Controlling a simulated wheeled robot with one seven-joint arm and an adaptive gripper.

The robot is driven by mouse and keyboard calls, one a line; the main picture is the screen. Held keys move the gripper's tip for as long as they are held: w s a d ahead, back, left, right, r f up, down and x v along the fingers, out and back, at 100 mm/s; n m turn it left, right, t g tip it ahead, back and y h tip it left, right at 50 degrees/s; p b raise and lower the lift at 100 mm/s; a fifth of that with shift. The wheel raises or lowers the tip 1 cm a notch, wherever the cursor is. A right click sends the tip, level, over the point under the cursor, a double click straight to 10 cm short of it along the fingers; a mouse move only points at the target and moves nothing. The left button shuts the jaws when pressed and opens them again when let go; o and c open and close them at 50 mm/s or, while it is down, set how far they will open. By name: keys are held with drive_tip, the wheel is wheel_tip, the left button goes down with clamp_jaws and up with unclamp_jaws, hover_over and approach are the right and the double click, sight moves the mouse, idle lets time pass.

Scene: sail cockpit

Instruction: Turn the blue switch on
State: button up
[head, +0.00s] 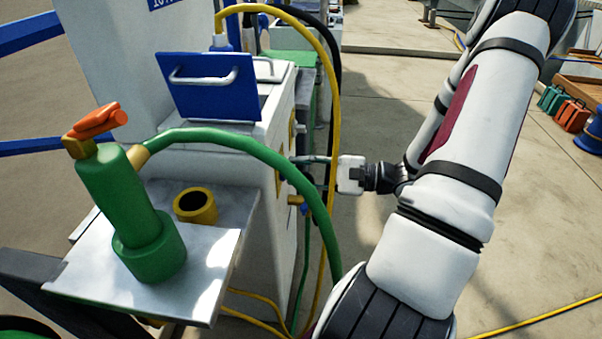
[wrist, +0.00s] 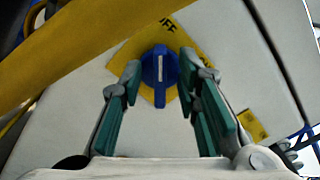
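The blue switch (wrist: 160,74) is a round knob with a raised grip bar and a pale line on it. It sits on a yellow plate (wrist: 126,62) on a white panel, with lettering above it that is partly cut off. The bar stands nearly upright in the wrist view. My gripper (wrist: 161,64) is open, with one green-padded finger on each side of the knob and a gap on both sides. In the head view my gripper (head: 306,172) reaches left to the side of the white cabinet (head: 270,140); the switch itself is not clear there.
A yellow hose (head: 333,75) arches near my gripper and crosses the upper left of the wrist view. A green hose (head: 240,142) runs from a green cylinder (head: 130,205) on a metal shelf (head: 205,270).

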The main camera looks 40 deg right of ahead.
clamp_jaws()
drive_tip(key=shift+r+m+p, duration=0.1)
drive_tip(key=shift+m+p, duration=0.2)
drive_tip(key=shift+p, duration=0.2)
drive_tip(key=m+p, duration=0.2)
drive_tip(key=p, duration=0.1)
drive_tip(key=shift+r+m+p, duration=0.15)
drive_tip(key=shift+m+p, duration=0.15)
drive_tip(key=shift+m, duration=0.1)
drive_tip(key=shift+w+d+f+m+p, duration=0.15)
drive_tip(key=shift+m+p, duration=1.4)
drive_tip(key=shift+m, duration=0.9)
drive_tip(key=shift+d+f+m+p, duration=0.15)
drive_tip(key=shift+m+p, duration=1.45)
drive_tip(key=shift+m, duration=0.8)
drive_tip(key=shift+w+d+m+p, duration=0.15)
drive_tip(key=shift+m+p, duration=1.4)
drive_tip(key=shift+m, duration=0.9)
